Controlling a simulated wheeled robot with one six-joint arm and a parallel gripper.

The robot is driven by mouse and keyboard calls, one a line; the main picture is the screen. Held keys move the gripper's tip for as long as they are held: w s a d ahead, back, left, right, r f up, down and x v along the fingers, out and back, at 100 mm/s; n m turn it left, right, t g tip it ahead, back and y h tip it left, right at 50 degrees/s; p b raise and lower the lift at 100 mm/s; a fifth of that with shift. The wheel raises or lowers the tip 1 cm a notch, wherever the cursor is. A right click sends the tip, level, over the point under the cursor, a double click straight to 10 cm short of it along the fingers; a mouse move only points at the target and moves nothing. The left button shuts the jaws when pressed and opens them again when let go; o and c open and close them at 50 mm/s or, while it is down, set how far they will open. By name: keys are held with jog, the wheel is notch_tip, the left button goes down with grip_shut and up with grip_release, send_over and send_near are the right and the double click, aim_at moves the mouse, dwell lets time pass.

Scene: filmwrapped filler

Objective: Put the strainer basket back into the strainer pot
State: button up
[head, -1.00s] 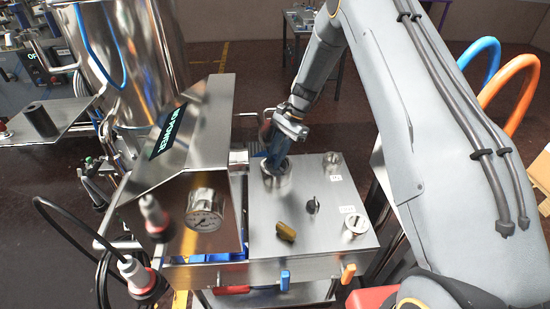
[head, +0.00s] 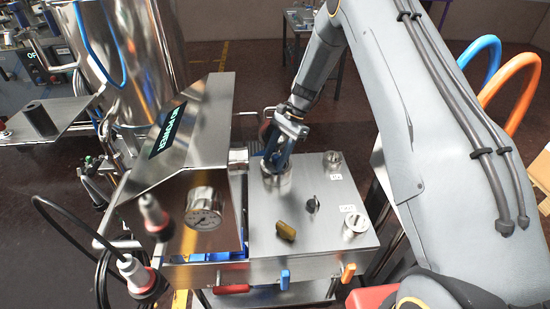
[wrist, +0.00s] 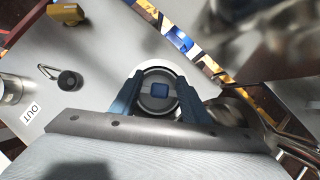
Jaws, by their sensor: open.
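The strainer pot (head: 277,184) is a short steel cylinder on the flat steel top of the machine. My gripper (head: 276,163) points down at its mouth. In the wrist view, the blue fingers of my gripper (wrist: 158,101) are apart, one on each side of the pot's pale round rim (wrist: 157,70). Inside the rim is a grey round piece with a blue square block at its middle, which looks like the strainer basket (wrist: 147,103). The fingers do not appear to press on the blue block. How deep the basket sits cannot be told.
A black knob (head: 312,206), a yellow-brown piece (head: 286,231), a round cap (head: 355,224) and a small steel cylinder (head: 332,161) stand on the steel top. A slanted steel housing (head: 190,130) with a gauge (head: 204,208) rises to the left.

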jog(key=b+v, duration=0.2)
jog(key=v, duration=0.5)
jog(key=s+d+r+n+t+h, duration=0.1)
jog(key=s+d+r+n, duration=0.1)
jog(key=s, duration=0.7)
jog(key=s+d+r+n+t+h, duration=0.1)
jog(key=s+d+n, duration=0.4)
jog(key=s, duration=0.5)
jog(key=s+d+r+n+t+h, duration=0.2)
jog(key=s+d+r+n+h, duration=0.1)
jog(key=s, duration=0.7)
notch_tip(320, 180, up, 2)
jog(key=shift+s+d+r+n, duration=0.1)
jog(key=shift+s+d+n, duration=0.1)
jog(key=shift+d+n, duration=0.25)
jog(key=shift+a, duration=0.15)
